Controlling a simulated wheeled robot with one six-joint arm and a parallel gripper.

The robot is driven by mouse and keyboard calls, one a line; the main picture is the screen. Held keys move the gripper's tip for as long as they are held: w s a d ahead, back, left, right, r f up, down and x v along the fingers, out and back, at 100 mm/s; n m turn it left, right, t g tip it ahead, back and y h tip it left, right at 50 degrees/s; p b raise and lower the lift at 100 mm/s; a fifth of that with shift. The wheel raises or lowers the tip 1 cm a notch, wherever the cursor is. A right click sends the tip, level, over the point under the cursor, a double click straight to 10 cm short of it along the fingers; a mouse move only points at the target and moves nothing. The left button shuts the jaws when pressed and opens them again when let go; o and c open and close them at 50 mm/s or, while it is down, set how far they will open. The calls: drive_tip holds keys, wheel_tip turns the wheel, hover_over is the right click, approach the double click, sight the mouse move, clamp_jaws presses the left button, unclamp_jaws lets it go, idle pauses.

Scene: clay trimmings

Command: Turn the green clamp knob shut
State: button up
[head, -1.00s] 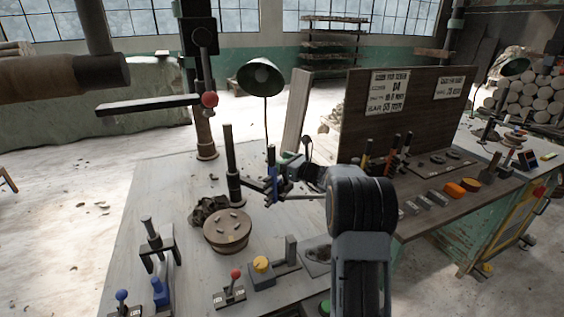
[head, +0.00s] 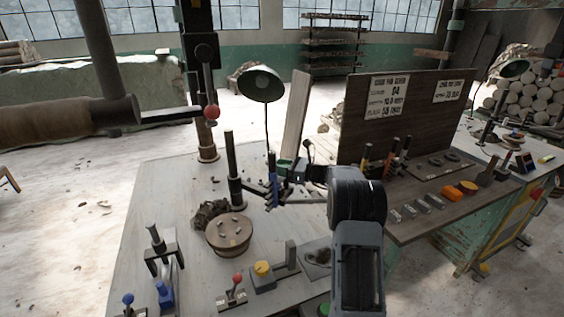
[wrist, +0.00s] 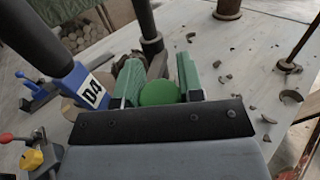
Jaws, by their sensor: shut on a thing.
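The green clamp knob (wrist: 158,93) shows in the wrist view as a round green disc between the two green-padded fingers of my gripper (wrist: 158,82). My gripper is shut on it. In the head view my gripper (head: 284,182) is beside the dark upright post (head: 232,168) at the back of the pale bench, and the knob is too small to make out there. A blue part with a "D4" label (wrist: 92,93) stands close to the left of the fingers in the wrist view. The knob's underside and stem are hidden.
A round wooden wheel (head: 228,240), a yellow knob (head: 262,269) and a red-tipped lever (head: 237,280) are at the front of the bench. A lamp (head: 260,84) stands behind my gripper. A wooden board (head: 405,115) is to the right. Clay scraps (wrist: 225,80) lie on the bench.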

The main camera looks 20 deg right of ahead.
idle(0.3)
drive_tip(key=o, duration=0.9)
drive_tip(key=shift+f+b, duration=0.1)
drive_tip(key=shift+b, duration=0.25)
drive_tip(key=m+t+h+b, duration=0.4)
drive_tip(key=h, duration=0.1)
drive_tip(key=shift+w+d+f, duration=0.1)
drive_tip(key=shift+f, duration=0.05)
drive_tip(key=v, duration=1.4)
drive_tip(key=s+a+n+g+p, duration=0.1)
drive_tip(key=s+a+n+g, duration=0.15)
drive_tip(key=a, duration=0.25)
drive_tip(key=s+a+n+g+y+p, duration=0.1)
drive_tip(key=s+a+n+g, duration=0.15)
drive_tip(key=a+n, duration=0.2)
drive_tip(key=s+a+n+g+p, duration=0.1)
drive_tip(key=a+n+g, duration=0.2)
drive_tip(key=a, duration=0.2)
drive_tip(key=s+a+n+g+h+p, duration=0.1)
drive_tip(key=s+a+n, duration=0.1)
drive_tip(key=s+n, duration=0.1)
drive_tip(key=s+a+n+g+h+p, duration=0.1)
drive_tip(key=s+a+n+g+h, duration=0.1)
drive_tip(key=s+n, duration=0.2)
drive_tip(key=s+a+n+g+h+p, duration=0.1)
drive_tip(key=s+a+n, duration=0.1)
drive_tip(key=s+n, duration=0.2)
drive_tip(key=shift+s+a+g+h, duration=0.3)
drive_tip(key=shift+s+g, duration=0.05)
drive_tip(key=shift+g, duration=0.05)
